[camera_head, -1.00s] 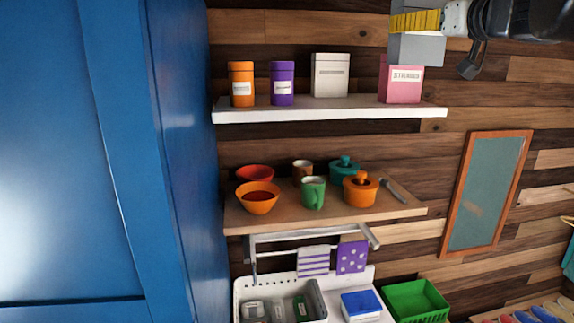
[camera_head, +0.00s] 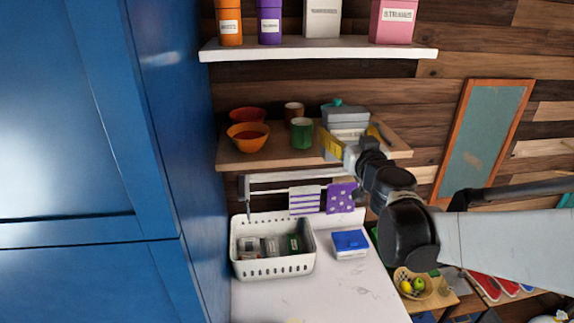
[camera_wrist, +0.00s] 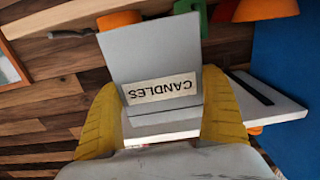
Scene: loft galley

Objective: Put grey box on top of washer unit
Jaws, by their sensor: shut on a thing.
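The grey box (camera_head: 346,117) is in my gripper (camera_head: 334,145), in front of the middle shelf. In the wrist view the box (camera_wrist: 150,55) fills the space between the two yellow fingers of my gripper (camera_wrist: 160,112), with a "CANDLES" label facing the camera. The fingers are shut on its sides. A white-topped unit (camera_head: 310,290), which looks like the washer unit, is below the shelf; its front is not visible. The box is above and behind that top in the head view, apart from it.
On the white top stand a white basket (camera_head: 272,268) holding several items and a blue-lidded box (camera_head: 350,243); its front part looks clear. The middle shelf (camera_head: 265,158) holds bowls and mugs. A towel rail (camera_head: 270,180) hangs below. A tall blue cabinet (camera_head: 90,160) stands left.

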